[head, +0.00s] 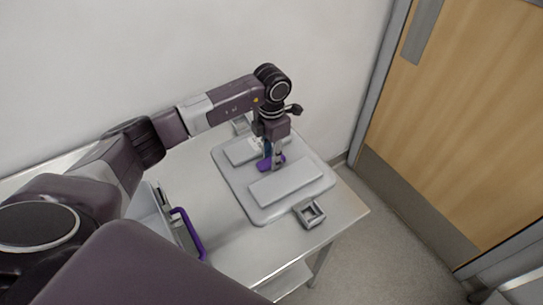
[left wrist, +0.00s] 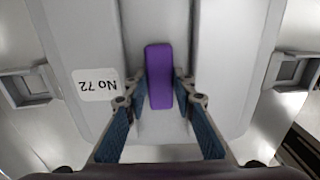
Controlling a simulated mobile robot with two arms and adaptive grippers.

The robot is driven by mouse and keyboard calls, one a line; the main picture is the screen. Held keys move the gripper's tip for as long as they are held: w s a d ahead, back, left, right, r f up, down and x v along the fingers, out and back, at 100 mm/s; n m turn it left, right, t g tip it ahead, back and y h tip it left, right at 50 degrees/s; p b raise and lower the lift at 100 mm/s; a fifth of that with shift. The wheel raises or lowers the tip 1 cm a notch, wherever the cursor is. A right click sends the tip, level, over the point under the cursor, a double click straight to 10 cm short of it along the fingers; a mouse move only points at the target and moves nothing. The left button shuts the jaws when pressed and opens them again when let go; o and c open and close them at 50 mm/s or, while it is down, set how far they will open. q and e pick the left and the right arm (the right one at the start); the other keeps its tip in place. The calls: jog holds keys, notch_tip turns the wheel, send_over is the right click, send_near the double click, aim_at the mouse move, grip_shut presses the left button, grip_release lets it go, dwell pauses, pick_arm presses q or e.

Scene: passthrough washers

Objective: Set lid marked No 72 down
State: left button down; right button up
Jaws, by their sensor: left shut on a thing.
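The lid marked No 72 (head: 258,212) is a grey, rounded rectangular plate with two raised panels and a purple handle (head: 264,165) in the middle. In the left wrist view its white "No 72" label (left wrist: 96,85) reads upside down, left of the purple handle (left wrist: 159,76). My left gripper (head: 272,164) points down and is shut on the handle; its blue fingers stand on either side of it in the left wrist view (left wrist: 159,92). The lid looks level, over the table's far right part. I cannot tell whether it touches the tabletop. My right gripper is not in view.
The metal table (head: 343,212) stands against a white wall. Small square grey brackets (head: 309,214) flank the lid; one is partly hidden behind it (head: 240,124). A grey item with a purple bar handle (head: 189,234) is at the left. A wooden door (head: 470,120) is at right.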

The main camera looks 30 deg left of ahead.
pick_arm(q)
jog(key=c, duration=1.6)
grip_release()
jog(key=shift+r, duration=0.25)
notch_tip(320, 180, up, 12)
jog(key=b, duration=0.3)
jog(key=shift+b, duration=0.3)
jog(key=shift+f, duration=0.15)
